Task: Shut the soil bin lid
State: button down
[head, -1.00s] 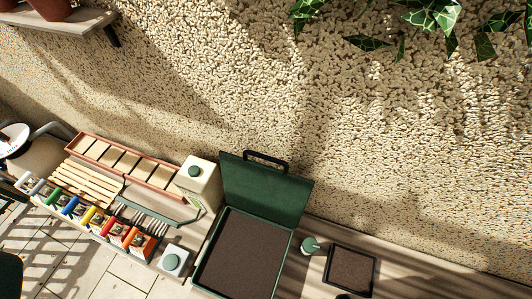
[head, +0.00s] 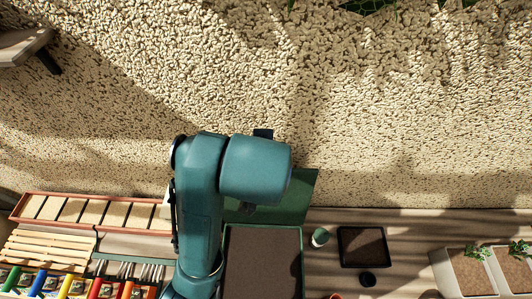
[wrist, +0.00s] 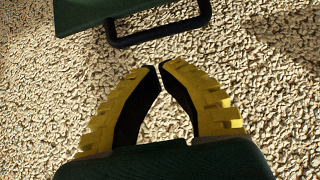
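The soil bin (head: 301,250) is a dark green box filled with brown soil, on the bench in the head view. Its green lid (head: 301,192) stands open, tilted up at the back toward the wall. My teal arm hides its left and middle part. The lid's edge (wrist: 120,10) and black loop handle (wrist: 160,36) show at the top of the wrist view. My gripper (wrist: 160,66) has yellow-and-black fingers whose tips meet, holding nothing. In the wrist view the tips appear just below the handle, apart from it. The head view does not show the gripper clearly.
A small green-topped pot (head: 320,238) and a black soil tray (head: 362,262) stand right of the bin. Planters (head: 466,290) stand farther right. A seed tray (head: 28,222) and wooden labels (head: 45,250) lie left. The rough wall (head: 420,120) rises behind the bench.

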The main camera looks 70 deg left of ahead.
jog(key=p+x, duration=0.1)
jog(key=x, duration=0.6)
jog(key=shift+f, duration=0.2)
